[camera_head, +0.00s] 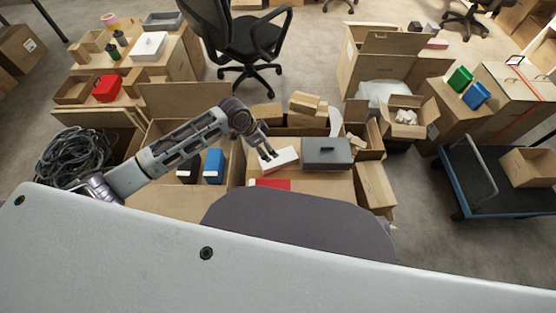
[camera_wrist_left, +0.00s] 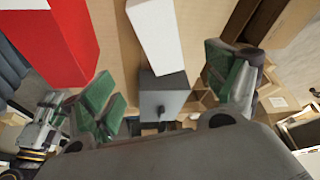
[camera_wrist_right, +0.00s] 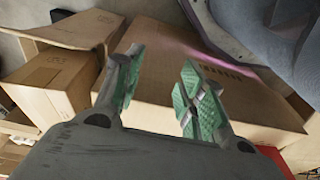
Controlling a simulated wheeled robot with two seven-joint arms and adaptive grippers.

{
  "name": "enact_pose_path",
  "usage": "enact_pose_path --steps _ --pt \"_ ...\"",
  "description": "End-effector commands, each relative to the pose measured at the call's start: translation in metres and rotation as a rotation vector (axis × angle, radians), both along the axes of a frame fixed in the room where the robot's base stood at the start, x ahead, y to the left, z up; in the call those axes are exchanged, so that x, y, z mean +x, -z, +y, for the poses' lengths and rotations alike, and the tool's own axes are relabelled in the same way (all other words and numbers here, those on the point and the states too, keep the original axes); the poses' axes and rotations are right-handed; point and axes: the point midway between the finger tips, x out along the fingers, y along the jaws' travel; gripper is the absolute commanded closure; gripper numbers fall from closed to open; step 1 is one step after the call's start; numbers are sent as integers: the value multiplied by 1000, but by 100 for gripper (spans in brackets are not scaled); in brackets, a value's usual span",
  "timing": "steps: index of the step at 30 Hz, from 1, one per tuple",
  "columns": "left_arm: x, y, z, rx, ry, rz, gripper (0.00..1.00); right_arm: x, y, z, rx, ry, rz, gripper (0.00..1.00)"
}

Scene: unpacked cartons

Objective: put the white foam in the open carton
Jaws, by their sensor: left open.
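The white foam (camera_head: 283,158) is a pale block lying on a brown carton surface in the head view. In the left wrist view the white foam (camera_wrist_left: 155,35) stretches up from between my fingers to the top edge. My left gripper (camera_head: 268,155) is open at the foam's left end; I cannot tell whether it touches. Its green-padded fingers (camera_wrist_left: 165,90) are wide apart. An open carton (camera_head: 230,172) with blue and dark things inside stands left of the foam. My right gripper (camera_wrist_right: 160,82) is open and empty over brown cardboard, and is hidden in the head view.
A grey box (camera_head: 327,152) with a handle sits right of the foam, and a red box (camera_head: 270,184) in front. Cartons with raised flaps crowd around. A black chair (camera_head: 247,35) stands behind. A blue-edged trolley (camera_head: 500,190) is at right, with bare floor before it.

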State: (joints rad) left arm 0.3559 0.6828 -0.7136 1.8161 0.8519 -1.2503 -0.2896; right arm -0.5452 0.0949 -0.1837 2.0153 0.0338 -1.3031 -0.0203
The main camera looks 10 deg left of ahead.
Motion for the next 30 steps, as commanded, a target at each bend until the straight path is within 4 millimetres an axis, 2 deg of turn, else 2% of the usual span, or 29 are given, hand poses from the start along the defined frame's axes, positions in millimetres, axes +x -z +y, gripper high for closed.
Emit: enact_pose_path --steps 8,24,30 --pt "3 13 -4 -2 -1 1 12 3 -2 2 5 0 -10 60" --pt "17 74 -25 -1 0 -1 12 7 -29 8 30 -3 -56 60" --pt "19 80 -27 1 0 -1 12 7 -36 9 34 -4 -64 60"
